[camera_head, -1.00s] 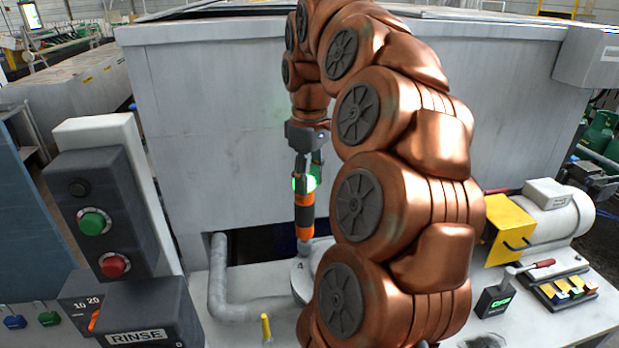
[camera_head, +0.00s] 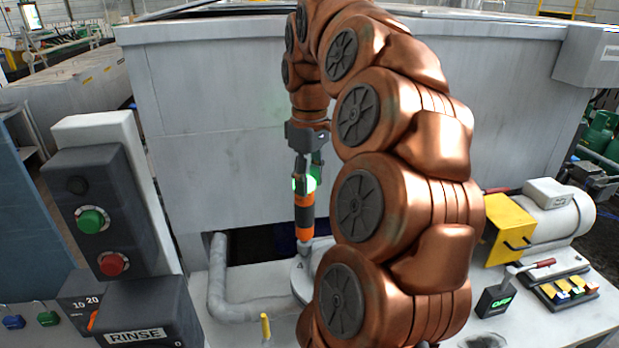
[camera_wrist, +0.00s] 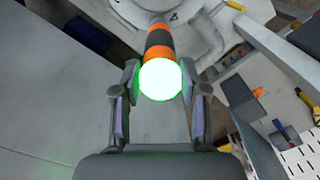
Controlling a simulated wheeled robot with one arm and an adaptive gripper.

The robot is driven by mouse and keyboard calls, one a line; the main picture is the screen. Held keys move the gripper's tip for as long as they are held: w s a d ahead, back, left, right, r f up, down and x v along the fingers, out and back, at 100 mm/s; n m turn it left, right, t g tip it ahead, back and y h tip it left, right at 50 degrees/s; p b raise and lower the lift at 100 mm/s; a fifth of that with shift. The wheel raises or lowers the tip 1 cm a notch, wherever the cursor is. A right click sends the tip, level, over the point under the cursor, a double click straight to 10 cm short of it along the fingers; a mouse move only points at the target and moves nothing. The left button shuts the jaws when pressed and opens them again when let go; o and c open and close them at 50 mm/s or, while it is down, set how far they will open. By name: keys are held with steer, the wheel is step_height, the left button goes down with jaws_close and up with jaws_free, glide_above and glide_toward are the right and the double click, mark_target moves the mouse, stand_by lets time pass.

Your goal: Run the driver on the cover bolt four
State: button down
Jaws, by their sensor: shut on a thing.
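My gripper (camera_head: 308,168) is shut on the driver (camera_head: 304,216), an orange and black tool with a glowing green ring at its top. The driver stands about upright, its tip down at the round grey cover (camera_head: 301,279), near a mark that looks like a 4. In the wrist view, my gripper (camera_wrist: 160,92) has a finger on each side of the driver (camera_wrist: 160,42), and its green glow faces the camera. The cover (camera_wrist: 205,12) lies beyond it with a 4 mark. The bolt under the tip is hidden. My arm hides the right part of the cover.
A grey pipe (camera_head: 219,290) and a yellow peg (camera_head: 266,327) are left of the cover. A control box with green and red buttons (camera_head: 98,212) stands at left.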

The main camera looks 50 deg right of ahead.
steer(key=shift+f+b, duration=0.65)
steer(key=shift+f, duration=0.15)
stand_by(1.7)
steer(key=shift+r, duration=0.2)
stand_by(1.0)
steer(key=shift+r+p, duration=0.75)
steer(key=shift+r, duration=0.9)
